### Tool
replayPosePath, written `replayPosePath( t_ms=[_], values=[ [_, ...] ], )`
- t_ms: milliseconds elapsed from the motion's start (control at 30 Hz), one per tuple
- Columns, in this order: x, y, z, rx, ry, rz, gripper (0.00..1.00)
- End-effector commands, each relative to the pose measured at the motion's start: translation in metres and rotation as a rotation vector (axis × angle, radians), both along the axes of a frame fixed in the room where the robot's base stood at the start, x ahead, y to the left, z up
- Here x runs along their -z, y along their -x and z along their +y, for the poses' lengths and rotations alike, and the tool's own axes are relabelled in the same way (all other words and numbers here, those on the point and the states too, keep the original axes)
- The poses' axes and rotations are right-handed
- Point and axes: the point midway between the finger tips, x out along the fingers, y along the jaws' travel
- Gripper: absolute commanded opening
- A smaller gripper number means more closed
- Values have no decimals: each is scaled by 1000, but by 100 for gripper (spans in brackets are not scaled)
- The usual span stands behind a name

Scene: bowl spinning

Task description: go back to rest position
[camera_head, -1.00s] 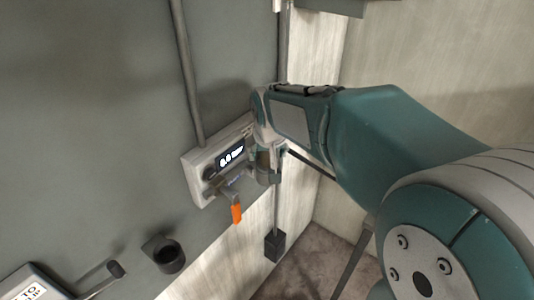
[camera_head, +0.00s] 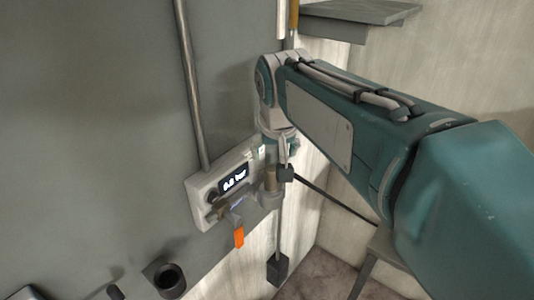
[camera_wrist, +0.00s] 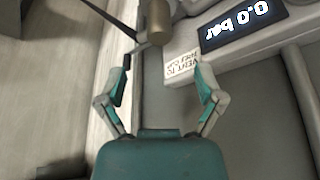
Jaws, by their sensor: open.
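My gripper (camera_wrist: 164,70) is open and empty in the wrist view, its two teal-and-grey fingers spread apart. A brass-coloured cylinder (camera_wrist: 154,22) lies just beyond the fingertips, apart from them. In the head view my arm reaches from the right towards the wall, and its gripper end (camera_head: 277,160) is small and partly merged with the fittings there. A pale gauge box (camera_head: 197,187) with a lit display reading 0.0 bar is on the wall beside it; the display also shows in the wrist view (camera_wrist: 243,22). An orange-handled valve (camera_head: 239,237) hangs below the box.
A vertical grey pipe (camera_head: 190,85) runs up the wall from the gauge box. A dark cup-like holder (camera_head: 170,281) is at lower left, and a black block (camera_head: 277,269) hangs lower down. A grey shelf (camera_head: 362,13) juts out at top right.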

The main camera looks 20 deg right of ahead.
Motion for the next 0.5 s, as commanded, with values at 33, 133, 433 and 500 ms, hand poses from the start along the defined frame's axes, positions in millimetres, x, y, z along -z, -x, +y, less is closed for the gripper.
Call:
replayPosePath(
  t_ms=[33, 133, 433, 500],
  values=[
    [-1, 0, 0, 0, 0, 0, 86],
    [0, 0, 0, 0, 0, 1, 86],
    [2, 9, -1, -5, -1, -3, 86],
    [5, 25, -2, -17, 0, -11, 86]
  ],
)
